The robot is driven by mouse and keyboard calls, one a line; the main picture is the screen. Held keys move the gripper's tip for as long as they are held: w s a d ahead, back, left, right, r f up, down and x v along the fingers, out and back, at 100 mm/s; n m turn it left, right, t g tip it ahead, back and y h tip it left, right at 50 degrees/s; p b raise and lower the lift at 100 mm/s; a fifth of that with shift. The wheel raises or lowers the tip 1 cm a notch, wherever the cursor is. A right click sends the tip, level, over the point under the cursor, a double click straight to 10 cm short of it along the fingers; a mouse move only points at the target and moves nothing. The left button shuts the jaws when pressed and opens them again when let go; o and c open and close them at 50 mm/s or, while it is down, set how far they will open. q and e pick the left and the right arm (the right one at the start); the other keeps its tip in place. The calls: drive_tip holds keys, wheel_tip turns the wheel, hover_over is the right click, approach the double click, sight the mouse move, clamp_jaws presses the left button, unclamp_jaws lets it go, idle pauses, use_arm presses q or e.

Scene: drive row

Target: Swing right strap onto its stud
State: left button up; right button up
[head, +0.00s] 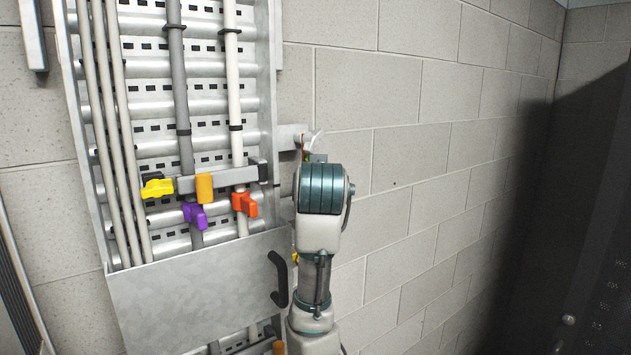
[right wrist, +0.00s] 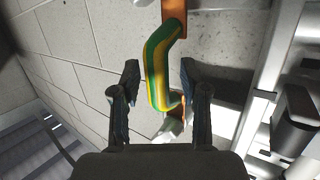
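The strap (right wrist: 158,70), striped green and yellow and bent, shows in the right wrist view. Its upper end meets a copper-coloured piece (right wrist: 175,14), and another copper-coloured bit shows at its lower end. My right gripper (right wrist: 160,72) is open, with one finger on each side of the strap and small gaps visible. In the head view my right arm reaches up beside the metal frame and hides its own gripper and most of the strap. I cannot make out the stud clearly. My left gripper is in neither view.
A metal ladder frame (head: 272,80) carries grey and white cables. A panel (head: 200,300) with a black handle (head: 279,279) sits below. The block wall (head: 430,150) is bare at right.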

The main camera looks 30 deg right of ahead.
drive_tip(key=shift+a+f, duration=0.1)
drive_tip(key=shift+a, duration=0.05)
drive_tip(key=v, duration=1.2)
drive_tip(key=shift+w+f, duration=0.1)
drive_tip(key=shift+f, duration=0.1)
